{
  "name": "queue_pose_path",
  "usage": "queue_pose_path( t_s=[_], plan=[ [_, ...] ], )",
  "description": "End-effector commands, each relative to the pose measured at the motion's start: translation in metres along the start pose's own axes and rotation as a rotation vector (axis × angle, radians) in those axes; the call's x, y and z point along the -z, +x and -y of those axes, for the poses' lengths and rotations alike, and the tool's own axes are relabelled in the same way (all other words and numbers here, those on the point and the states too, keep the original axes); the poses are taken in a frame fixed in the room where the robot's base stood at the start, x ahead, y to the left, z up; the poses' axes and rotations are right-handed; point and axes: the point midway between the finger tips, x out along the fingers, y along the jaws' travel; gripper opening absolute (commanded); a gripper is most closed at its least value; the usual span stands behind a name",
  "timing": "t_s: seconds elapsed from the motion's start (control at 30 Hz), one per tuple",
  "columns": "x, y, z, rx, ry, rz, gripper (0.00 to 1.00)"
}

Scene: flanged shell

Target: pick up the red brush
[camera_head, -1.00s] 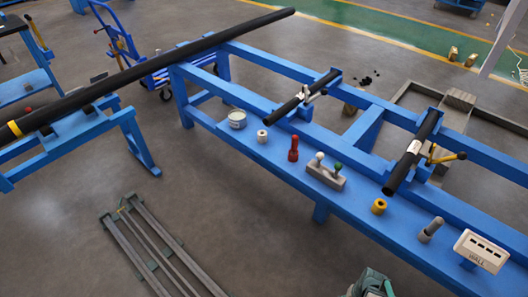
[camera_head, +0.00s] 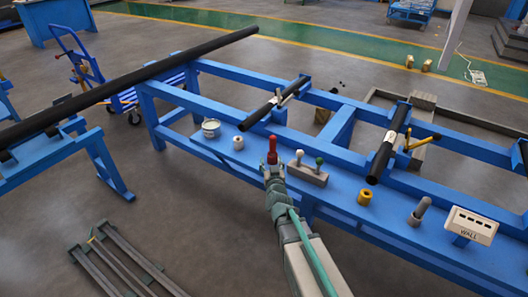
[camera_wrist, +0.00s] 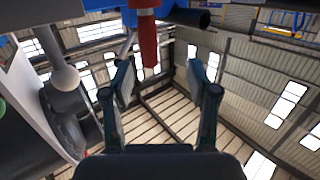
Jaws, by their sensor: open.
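The red brush (camera_head: 272,150) stands upright on the blue bench shelf (camera_head: 335,205), between a white roll and a grey block with two knobs. My gripper (camera_head: 273,174) reaches up from the front and overlaps the lower part of the brush in the head view. In the wrist view the brush (camera_wrist: 149,45) comes down from the top edge. My gripper (camera_wrist: 159,72) is open there, with a finger on either side of the brush's end in the picture. I see no finger touching it. The brush's base is hidden in the head view.
The white roll (camera_head: 238,142) and a can (camera_head: 211,128) stand left of the brush. The grey knobbed block (camera_head: 308,172) is close on its right. A yellow ring (camera_head: 364,198) and a grey peg (camera_head: 420,210) stand farther right. Black pipes lie across the frame behind.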

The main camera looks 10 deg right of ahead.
Motion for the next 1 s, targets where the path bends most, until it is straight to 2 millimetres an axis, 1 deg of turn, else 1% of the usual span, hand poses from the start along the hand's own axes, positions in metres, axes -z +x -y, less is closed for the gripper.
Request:
queue_pose_path(
  t_s=[0.03, 0.1, 0.2, 0.27, 0.5, 0.6, 0.77, 0.87, 1.0],
  plan=[
    [0.010, 0.002, -0.003, -0.018, -0.002, -0.037, 0.59],
    [0.020, 0.004, -0.007, -0.037, -0.003, -0.071, 0.59],
    [0.025, 0.010, -0.009, -0.049, -0.006, -0.090, 0.59],
    [0.026, 0.016, -0.010, -0.050, -0.006, -0.091, 0.59],
    [0.029, 0.051, -0.012, -0.049, -0.005, -0.089, 0.59],
    [0.029, 0.059, -0.012, -0.049, -0.005, -0.089, 0.59],
    [0.030, 0.066, -0.013, -0.048, -0.005, -0.088, 0.59],
    [0.031, 0.077, -0.015, -0.048, -0.005, -0.087, 0.59],
    [0.033, 0.098, -0.018, -0.048, -0.005, -0.088, 0.59]
  ],
)
